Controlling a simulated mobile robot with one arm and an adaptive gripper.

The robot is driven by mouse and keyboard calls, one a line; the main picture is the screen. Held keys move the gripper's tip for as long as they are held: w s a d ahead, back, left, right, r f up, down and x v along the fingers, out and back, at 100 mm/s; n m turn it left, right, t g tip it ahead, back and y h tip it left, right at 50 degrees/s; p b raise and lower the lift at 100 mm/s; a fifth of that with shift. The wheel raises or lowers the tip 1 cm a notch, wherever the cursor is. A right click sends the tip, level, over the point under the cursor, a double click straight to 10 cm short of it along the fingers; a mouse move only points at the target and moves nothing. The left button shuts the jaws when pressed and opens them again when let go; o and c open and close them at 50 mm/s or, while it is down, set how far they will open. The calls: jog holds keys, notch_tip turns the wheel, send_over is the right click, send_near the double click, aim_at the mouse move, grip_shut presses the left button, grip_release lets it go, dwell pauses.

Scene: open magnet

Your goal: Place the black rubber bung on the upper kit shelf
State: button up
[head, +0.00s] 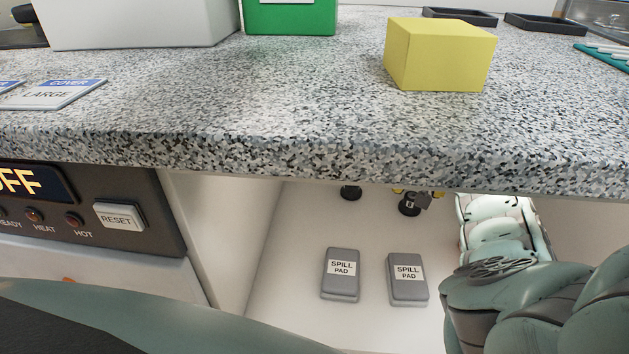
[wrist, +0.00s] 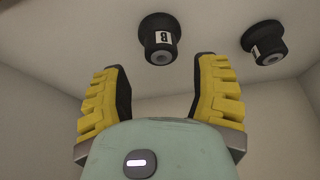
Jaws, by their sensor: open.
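Two black bung-like pieces show in the wrist view. One with a white label marked "B" (wrist: 160,42) lies ahead of the gap between my fingertips, apart from them. The other (wrist: 264,40) is to its right. In the head view, two small dark pieces, the left one (head: 350,193) and the right one (head: 409,205), sit in the space under the counter, partly cut off by its edge. My gripper (wrist: 160,75) is open and empty, its yellow-padded fingers apart. In the head view only bits of it show beside the right piece. I cannot identify the upper kit shelf.
Two grey spill pads (head: 341,274) (head: 408,279) lie on the pale floor of the under-counter space. The speckled counter (head: 300,150) overhangs my arm. A yellow block (head: 440,55) and a green box (head: 290,18) stand on it. A control panel (head: 75,208) is left.

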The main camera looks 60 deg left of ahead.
jog(key=shift+p+v, duration=0.45)
jog(key=shift+v, duration=1.05)
